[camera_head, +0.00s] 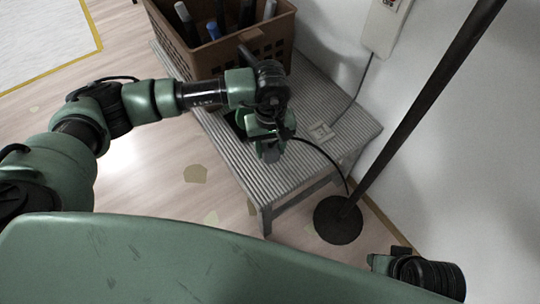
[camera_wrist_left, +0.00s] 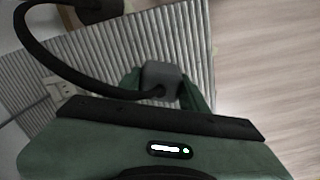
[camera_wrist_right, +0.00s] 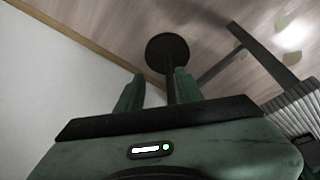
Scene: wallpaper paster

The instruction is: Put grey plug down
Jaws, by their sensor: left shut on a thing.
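The grey plug (camera_wrist_left: 161,78) is between the green fingers of my left gripper (camera_wrist_left: 165,88) in the left wrist view. A black cable (camera_wrist_left: 32,50) runs from it in a loop to the left. In the head view my left gripper (camera_head: 268,150) points down over the front left part of the ridged grey bench; it mostly hides the plug there. I cannot tell whether the plug touches the bench. My right gripper (camera_wrist_right: 158,92) has its fingers apart and empty in the right wrist view.
A pale socket (camera_head: 321,132) lies on the bench (camera_head: 335,105), right of my left gripper. A brown crate (camera_head: 275,42) with several tools stands at the bench's back. A dark pole (camera_head: 420,105) on a round base (camera_head: 338,220) stands to the right, near the wall.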

